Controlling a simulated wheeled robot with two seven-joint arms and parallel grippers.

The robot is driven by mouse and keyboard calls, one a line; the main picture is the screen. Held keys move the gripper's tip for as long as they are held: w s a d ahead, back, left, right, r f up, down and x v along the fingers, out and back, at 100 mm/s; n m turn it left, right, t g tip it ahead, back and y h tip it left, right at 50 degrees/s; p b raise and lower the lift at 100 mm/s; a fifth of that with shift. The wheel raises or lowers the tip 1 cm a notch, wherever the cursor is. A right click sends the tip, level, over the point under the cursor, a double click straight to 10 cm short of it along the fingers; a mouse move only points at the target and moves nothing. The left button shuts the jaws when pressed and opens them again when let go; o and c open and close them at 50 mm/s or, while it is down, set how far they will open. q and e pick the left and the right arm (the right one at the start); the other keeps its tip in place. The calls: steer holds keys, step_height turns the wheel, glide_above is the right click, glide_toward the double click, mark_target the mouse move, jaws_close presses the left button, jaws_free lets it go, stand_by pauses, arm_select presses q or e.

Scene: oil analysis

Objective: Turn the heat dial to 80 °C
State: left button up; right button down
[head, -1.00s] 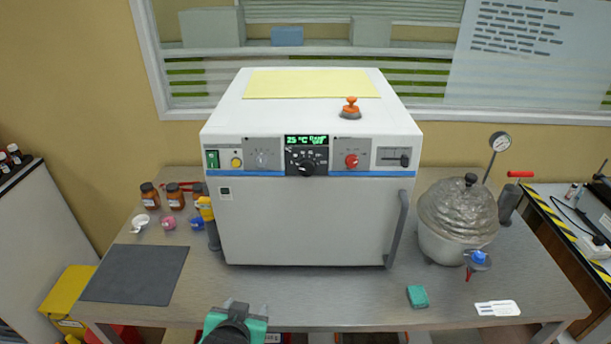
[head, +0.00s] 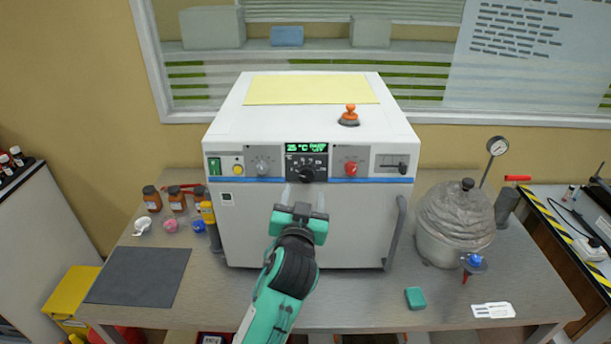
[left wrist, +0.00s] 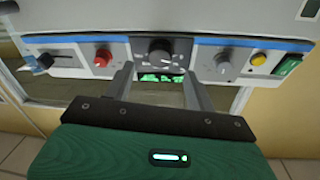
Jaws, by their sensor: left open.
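The heat dial is the black knob (head: 307,174) in the middle of the white oven's front panel, under a green display (head: 306,148) that seems to read 25 °C. In the left wrist view the black dial (left wrist: 159,50) shows upside down, just beyond the fingertips. My left gripper (head: 305,192) is open and empty in front of the oven, just below the dial. In the left wrist view its two grey fingers (left wrist: 158,80) stand apart, one toward each side of the dial, and do not appear to touch it. My right gripper is not in view.
A grey knob (head: 263,166) and a red knob (head: 351,169) flank the dial. The oven handle (head: 397,232) is at the right. Small jars (head: 177,200) stand left of the oven, and a covered pot (head: 454,225) stands right. The table front is mostly clear.

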mark_target(306, 179)
arm_select(q)
steer(key=w+p, duration=0.1)
steer(key=w, duration=0.3)
steer(key=shift+w+d+r, duration=0.15)
steer(key=shift+w+p, duration=0.35)
steer(key=shift+w, duration=0.45)
steer(key=c, duration=1)
